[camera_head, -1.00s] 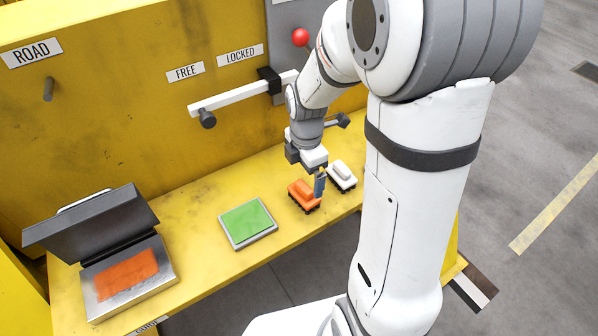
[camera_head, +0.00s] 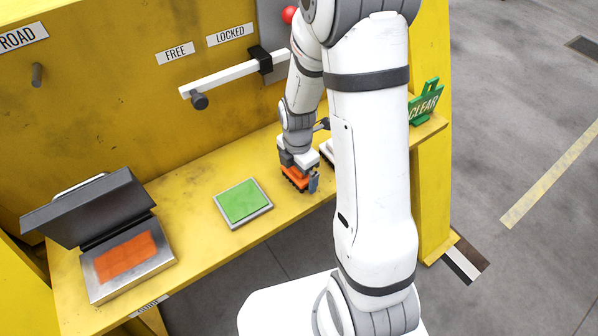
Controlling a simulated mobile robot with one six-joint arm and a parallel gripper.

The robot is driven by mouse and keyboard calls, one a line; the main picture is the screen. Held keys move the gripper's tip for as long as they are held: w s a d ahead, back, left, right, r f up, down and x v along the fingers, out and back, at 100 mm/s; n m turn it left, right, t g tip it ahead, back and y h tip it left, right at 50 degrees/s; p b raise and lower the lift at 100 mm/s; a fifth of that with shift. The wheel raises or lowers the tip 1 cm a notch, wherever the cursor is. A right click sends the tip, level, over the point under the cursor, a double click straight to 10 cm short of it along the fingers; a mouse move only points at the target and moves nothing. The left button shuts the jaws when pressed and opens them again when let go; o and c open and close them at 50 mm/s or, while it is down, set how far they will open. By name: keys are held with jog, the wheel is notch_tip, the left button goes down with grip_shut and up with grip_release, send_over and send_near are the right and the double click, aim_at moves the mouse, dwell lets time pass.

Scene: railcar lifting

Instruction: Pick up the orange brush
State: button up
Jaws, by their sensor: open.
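The orange brush (camera_head: 294,178) sits on the yellow shelf, right of the green pad. My gripper (camera_head: 300,171) is down at the brush, with a finger showing on its right side. The jaws are open around or just over the brush; the far finger is partly hidden. The white brush (camera_head: 326,150) is just right of it, mostly hidden behind my arm.
A green pad in a grey tray (camera_head: 243,203) lies left of the brush. An open metal box (camera_head: 130,265) with an orange pad stands at the shelf's left. A white lever (camera_head: 225,79) juts from the yellow wall behind. A green CLEAR sign (camera_head: 424,103) stands at the right end.

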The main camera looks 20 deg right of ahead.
jog(key=shift+c, duration=0.6)
jog(key=c, duration=0.8)
jog(key=shift+c, duration=0.2)
notch_tip(320, 180, up, 10)
jog(key=shift+r, duration=0.1)
jog(key=o, duration=0.5)
jog(key=shift+c, duration=0.2)
jog(key=c, duration=0.3)
